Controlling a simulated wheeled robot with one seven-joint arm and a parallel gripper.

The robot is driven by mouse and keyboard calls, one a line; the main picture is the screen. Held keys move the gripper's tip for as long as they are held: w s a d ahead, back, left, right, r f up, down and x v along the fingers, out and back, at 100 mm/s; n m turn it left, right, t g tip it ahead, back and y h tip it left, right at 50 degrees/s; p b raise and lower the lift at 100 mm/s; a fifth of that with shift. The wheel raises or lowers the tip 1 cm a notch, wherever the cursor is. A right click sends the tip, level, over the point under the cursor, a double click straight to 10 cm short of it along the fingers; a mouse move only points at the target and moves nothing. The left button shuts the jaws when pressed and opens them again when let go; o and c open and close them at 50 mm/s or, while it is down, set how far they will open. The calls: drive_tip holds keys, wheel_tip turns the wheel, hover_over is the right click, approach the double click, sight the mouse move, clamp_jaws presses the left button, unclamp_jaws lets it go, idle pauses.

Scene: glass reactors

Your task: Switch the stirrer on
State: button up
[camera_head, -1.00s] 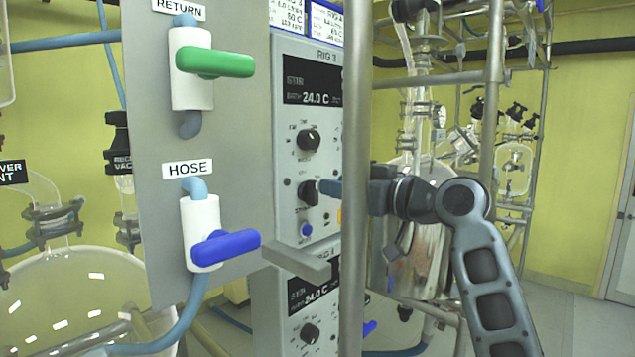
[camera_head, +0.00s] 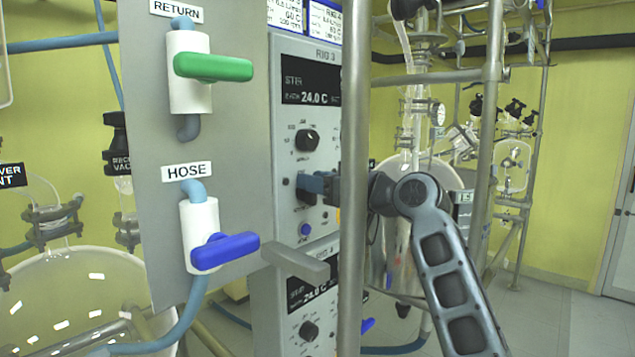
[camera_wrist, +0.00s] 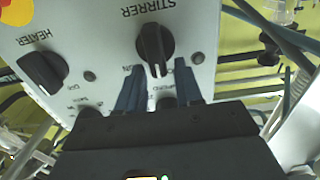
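The black stirrer knob (camera_wrist: 154,46) is on the grey-white Rig 3 panel (camera_head: 325,160), which appears upside down in the wrist view beside the word STIRRER. The Rig 3 display (camera_head: 311,85) shows a STIR line with no readable value and a bath line of 24.0 C.
The heater knob (camera_wrist: 43,72) is beside the stirrer knob. Another black knob (camera_head: 307,140) is above my gripper. A metal post (camera_head: 354,120) stands close in front of the panel's right edge. At left are the green return valve handle (camera_head: 213,66) and blue hose valve handle (camera_head: 225,250).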

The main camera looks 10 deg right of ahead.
drive_tip(key=shift+f, duration=0.2)
drive_tip(key=c, duration=0.3)
